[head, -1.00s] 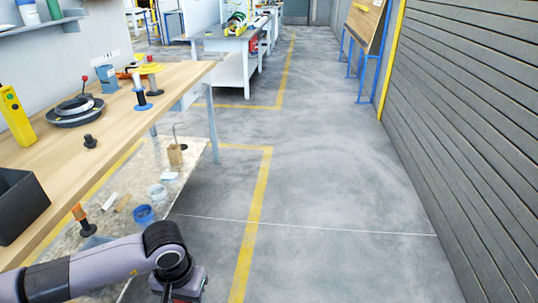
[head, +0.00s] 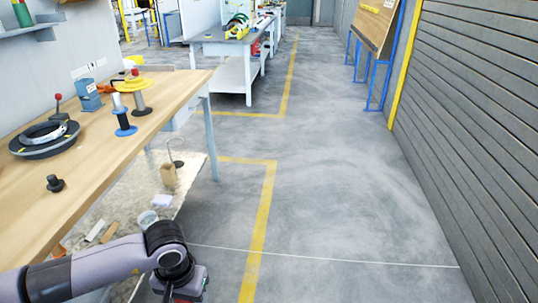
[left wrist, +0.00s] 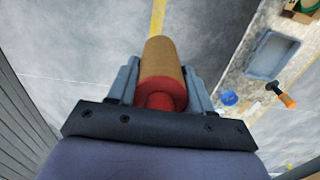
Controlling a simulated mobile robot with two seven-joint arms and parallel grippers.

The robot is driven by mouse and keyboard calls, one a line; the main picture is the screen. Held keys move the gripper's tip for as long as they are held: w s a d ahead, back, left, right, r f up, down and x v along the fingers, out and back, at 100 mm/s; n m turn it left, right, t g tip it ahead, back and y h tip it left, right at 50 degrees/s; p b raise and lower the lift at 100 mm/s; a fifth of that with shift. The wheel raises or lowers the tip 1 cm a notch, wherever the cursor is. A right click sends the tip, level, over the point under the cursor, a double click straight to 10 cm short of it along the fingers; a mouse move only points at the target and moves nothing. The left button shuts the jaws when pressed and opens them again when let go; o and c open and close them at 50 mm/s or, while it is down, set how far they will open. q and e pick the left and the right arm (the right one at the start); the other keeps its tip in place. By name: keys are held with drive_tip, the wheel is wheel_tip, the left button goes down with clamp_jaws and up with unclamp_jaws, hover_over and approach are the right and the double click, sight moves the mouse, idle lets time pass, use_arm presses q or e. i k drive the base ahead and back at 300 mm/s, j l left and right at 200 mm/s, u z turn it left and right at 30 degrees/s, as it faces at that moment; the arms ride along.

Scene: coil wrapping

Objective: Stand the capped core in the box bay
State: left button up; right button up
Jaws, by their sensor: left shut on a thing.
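The capped core (left wrist: 163,66) shows in the left wrist view as a brown cylinder with a red cap (left wrist: 161,94) at the end nearest the camera. My left gripper (left wrist: 163,80) is shut on it, with one grey finger on each side. In the head view my left gripper (head: 184,286) is low, beside the bench and over the floor; only a sliver of red shows there at the bottom edge. The far end of the core is hidden from me. No box bay that I can make out is in view. My right gripper is not in view.
The wooden bench (head: 100,165) runs along the left, with a black turntable (head: 45,138), a black knob (head: 55,183) and spools (head: 124,122) on it. Its lower shelf (head: 135,185) holds loose bits. A grey tray (left wrist: 272,57) shows in the wrist view. The floor to the right is clear.

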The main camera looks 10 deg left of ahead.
sight(149, 76)
drive_tip(key=i+j, duration=0.15)
drive_tip(key=i, duration=0.65)
drive_tip(key=i+j, duration=0.15)
drive_tip(key=i, duration=4.05)
drive_tip(key=i+u, duration=0.15)
drive_tip(key=i, duration=0.65)
drive_tip(key=i+u, duration=0.5)
drive_tip(key=i, duration=0.25)
